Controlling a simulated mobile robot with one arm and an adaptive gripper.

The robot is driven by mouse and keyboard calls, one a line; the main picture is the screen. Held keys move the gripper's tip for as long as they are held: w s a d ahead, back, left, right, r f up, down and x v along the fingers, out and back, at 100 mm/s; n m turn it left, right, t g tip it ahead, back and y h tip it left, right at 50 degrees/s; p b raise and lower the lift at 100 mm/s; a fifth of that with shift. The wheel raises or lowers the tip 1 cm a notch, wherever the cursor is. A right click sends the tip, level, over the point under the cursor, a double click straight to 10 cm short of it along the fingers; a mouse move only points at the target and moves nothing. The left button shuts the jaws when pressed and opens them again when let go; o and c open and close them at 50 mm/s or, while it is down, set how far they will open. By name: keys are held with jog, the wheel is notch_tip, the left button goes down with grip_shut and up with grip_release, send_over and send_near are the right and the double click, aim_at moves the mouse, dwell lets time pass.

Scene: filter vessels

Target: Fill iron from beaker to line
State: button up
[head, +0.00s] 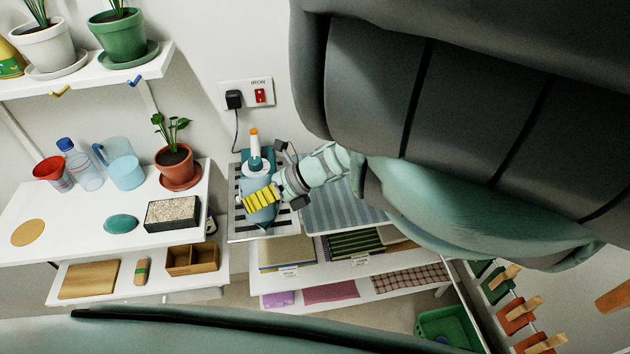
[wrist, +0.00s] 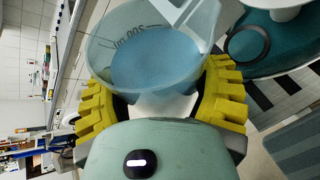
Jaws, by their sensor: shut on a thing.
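My gripper (head: 262,198), with yellow ribbed fingers, is shut around a translucent blue beaker (head: 264,216) over the slatted metal rest. In the wrist view the gripper (wrist: 160,92) grips the beaker (wrist: 112,38) from both sides. The beaker has printed marks and holds blue-tinted liquid; its spout points to the upper right. The iron (head: 254,164), teal and white with an orange tip, stands just behind the gripper. In the wrist view a teal part of the iron (wrist: 283,42) with a dark ring lies right of the beaker. I see no pouring stream. The fill line cannot be made out.
An outlet with a red switch (head: 260,96) and plugged-in cord is above the iron. A striped ironing surface (head: 340,208) adjoins the rest. The left table holds a red cup (head: 52,172), a bottle (head: 82,168), a blue jug (head: 120,168) and a potted plant (head: 174,160).

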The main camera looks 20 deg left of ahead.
jog(key=shift+m+g+h+b, duration=0.5)
jog(key=shift+m+g+b, duration=0.25)
jog(key=shift+b, duration=1.75)
dwell(5.5)
